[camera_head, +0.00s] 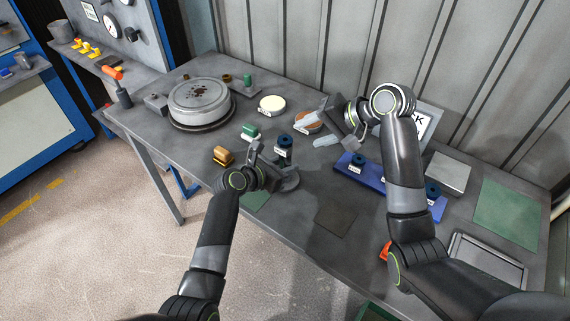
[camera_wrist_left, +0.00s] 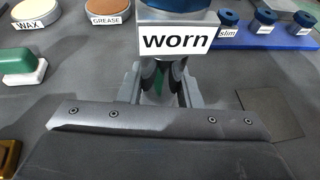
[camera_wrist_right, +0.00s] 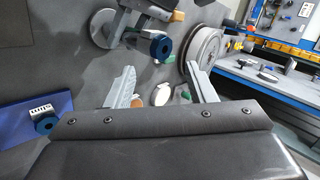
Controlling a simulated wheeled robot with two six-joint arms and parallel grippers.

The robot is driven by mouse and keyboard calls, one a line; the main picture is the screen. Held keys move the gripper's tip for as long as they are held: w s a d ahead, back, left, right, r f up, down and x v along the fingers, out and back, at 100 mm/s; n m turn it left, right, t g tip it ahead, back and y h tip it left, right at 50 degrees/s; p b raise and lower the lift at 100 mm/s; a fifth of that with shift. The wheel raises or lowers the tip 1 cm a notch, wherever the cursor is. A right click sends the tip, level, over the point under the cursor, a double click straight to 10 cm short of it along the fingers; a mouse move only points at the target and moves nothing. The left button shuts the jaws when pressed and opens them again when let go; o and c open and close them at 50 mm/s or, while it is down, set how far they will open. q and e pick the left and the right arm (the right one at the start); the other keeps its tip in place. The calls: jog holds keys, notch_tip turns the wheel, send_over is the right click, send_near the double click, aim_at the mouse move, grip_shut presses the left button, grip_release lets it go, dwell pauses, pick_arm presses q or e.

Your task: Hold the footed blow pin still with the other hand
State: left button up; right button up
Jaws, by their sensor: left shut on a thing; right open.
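The blue top also shows in the right wrist view (camera_wrist_right: 160,47). My right gripper (camera_head: 319,130) is open and empty, apart from the pin, above the table near the tins.
The blue rack (camera_wrist_left: 282,41) with several labelled blue pins is at the right. The wax tin (camera_head: 271,104), grease tin (camera_wrist_left: 107,8), green block (camera_head: 250,132) and brass block (camera_head: 222,155) sit around. A large round grey drum (camera_head: 200,98) stands behind left. A dark mat (camera_head: 337,218) lies in front.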

aim_at(292, 140)
jog(key=shift+w+a+f+m+g, duration=0.45)
jog(key=shift+a+f+m, duration=0.55)
jog(key=shift+m, duration=1.85)
jog(key=shift+w+a+f+m+g, duration=0.2)
jog(key=shift+w+a+f+m, duration=0.6)
jog(key=shift+m, duration=2)
jog(key=shift+w+a+f+m+g, duration=0.35)
jog(key=shift+a+f+m, duration=0.85)
jog(key=shift+m, duration=1.65)
jog(key=shift+d+f, duration=0.15)
jog(key=shift+d, duration=0.1)
jog(key=c, duration=0.5)
jog(key=o, duration=0.7)
